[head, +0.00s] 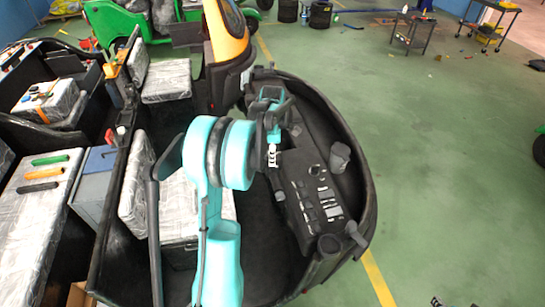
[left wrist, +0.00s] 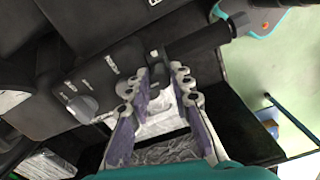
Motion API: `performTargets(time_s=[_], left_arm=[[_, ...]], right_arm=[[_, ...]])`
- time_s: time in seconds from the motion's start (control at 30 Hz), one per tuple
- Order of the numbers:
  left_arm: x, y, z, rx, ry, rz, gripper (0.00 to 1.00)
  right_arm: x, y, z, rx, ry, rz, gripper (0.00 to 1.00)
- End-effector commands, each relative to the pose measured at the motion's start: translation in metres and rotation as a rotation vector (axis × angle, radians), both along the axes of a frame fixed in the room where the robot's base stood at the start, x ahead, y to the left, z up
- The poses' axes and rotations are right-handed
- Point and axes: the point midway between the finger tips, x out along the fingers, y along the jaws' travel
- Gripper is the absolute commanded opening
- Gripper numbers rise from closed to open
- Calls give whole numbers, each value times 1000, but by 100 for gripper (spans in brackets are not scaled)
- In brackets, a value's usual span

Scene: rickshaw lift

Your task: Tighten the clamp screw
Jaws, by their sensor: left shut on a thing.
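My left gripper (head: 272,157) reaches down beside the dark control panel (head: 322,212) of the rickshaw. In the left wrist view, its two purple-padded fingers (left wrist: 162,75) are closed in on a small dark piece (left wrist: 156,60) at the panel edge, which seems to be the clamp screw. Much of this piece is hidden, and its thread and seating cannot be made out. In the head view it is hidden by the gripper. Fingertips that look like my right gripper (head: 456,303) just show at the bottom edge, apart and empty.
A dark round body shell (head: 358,150) curves around the panel. A dark handle bar (left wrist: 203,40) passes close to the fingers. A round knob (left wrist: 82,108) sits on the panel. Wrapped seats (head: 140,185) stand at left. Green floor (head: 440,180) at right is mostly clear.

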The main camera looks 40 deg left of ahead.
Motion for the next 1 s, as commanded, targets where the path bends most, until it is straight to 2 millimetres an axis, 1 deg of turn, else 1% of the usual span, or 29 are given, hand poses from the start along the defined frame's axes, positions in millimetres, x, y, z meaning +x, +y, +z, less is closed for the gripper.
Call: performTargets(time_s=[0.27,1.0], left_arm=[[0,1,0,1,0,-173,0],[0,1,0,2,-1,-872,0]], right_arm=[[0,0,-6,0,0,0,40],[0,0,-21,0,0,0,40]])
